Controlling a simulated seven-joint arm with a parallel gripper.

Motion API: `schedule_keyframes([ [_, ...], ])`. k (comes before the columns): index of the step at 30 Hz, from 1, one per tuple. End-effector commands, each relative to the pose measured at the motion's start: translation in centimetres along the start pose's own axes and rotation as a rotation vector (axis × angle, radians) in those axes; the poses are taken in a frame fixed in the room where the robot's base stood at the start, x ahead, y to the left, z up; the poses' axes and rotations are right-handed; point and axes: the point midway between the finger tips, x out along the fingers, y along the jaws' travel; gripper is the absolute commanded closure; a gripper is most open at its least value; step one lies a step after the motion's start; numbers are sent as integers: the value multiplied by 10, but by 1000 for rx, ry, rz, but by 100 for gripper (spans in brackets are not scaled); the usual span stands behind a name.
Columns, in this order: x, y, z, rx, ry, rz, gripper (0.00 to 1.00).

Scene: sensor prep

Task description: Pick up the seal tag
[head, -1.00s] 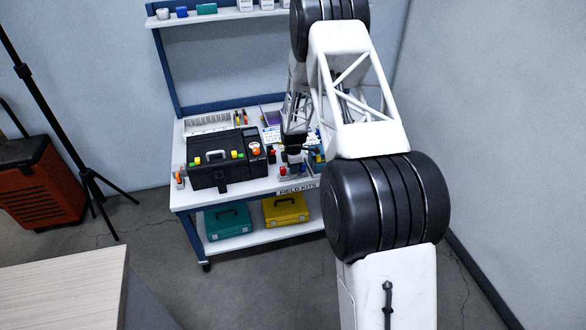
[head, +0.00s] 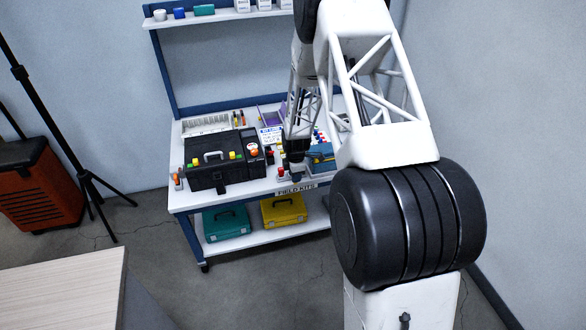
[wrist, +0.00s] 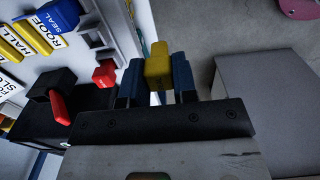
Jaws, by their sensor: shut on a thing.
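In the wrist view my gripper (wrist: 157,82) is shut on a small yellow block (wrist: 157,69), held between its two dark blue fingers. The block shows no lettering from here, so I cannot tell whether it is the seal tag. A blue block (wrist: 62,13) sits by the printed word SEAL at the top left of the wrist view. In the head view my gripper (head: 295,175) is at the front edge of the workbench (head: 240,193); the yellow block is too small to make out there.
A black case (head: 205,178) stands left of my gripper on the bench. A blue box (head: 322,158) is to its right. In the wrist view red blocks (wrist: 105,73) are left of the fingers. Grey floor (wrist: 200,20) shows beyond the fingertips.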

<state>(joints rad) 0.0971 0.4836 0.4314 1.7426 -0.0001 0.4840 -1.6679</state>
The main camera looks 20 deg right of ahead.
Motion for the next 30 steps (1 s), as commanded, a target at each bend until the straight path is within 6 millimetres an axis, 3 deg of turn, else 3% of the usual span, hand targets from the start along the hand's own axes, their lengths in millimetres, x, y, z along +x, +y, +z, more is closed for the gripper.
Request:
schedule_keyframes([
  [6, -3, -35, -3, 0, 0, -1, 94],
  [12, -5, -56, -5, 0, 0, 0, 94],
  [19, -6, -68, -6, 0, 0, 0, 94],
  [30, -6, -69, -7, 0, 0, 0, 94],
])
